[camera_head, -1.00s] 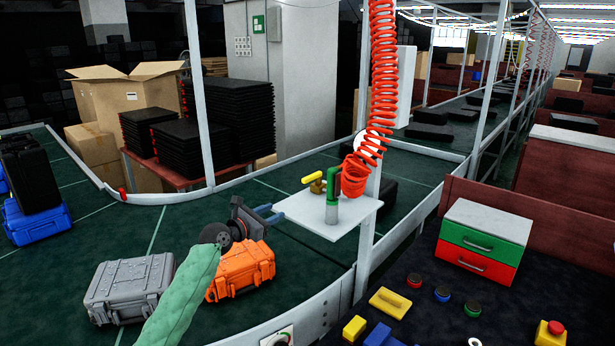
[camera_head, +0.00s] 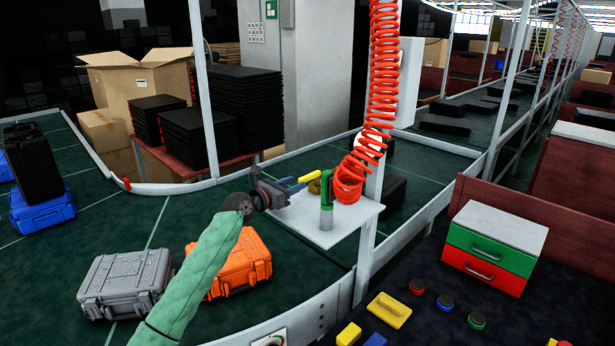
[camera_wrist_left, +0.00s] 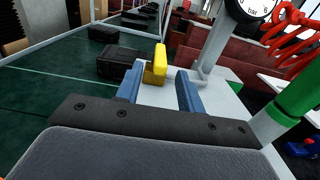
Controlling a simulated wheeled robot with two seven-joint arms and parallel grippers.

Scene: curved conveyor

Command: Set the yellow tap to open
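The yellow tap handle (camera_head: 309,177) is on a brass body above a small white shelf (camera_head: 345,222). In the left wrist view the yellow handle (camera_wrist_left: 160,63) stands just past the fingertips, nearer the left finger. My left gripper (camera_head: 291,188) is at the left of the tap, its blue fingers pointing at the handle. In the left wrist view the left gripper (camera_wrist_left: 158,90) is open with a wide gap. Whether a finger touches the handle cannot be told. My right gripper is not in view.
A grey post (camera_head: 368,240) rises at the shelf's right. An orange case (camera_head: 240,264) and a grey case (camera_head: 125,283) lie on the conveyor below.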

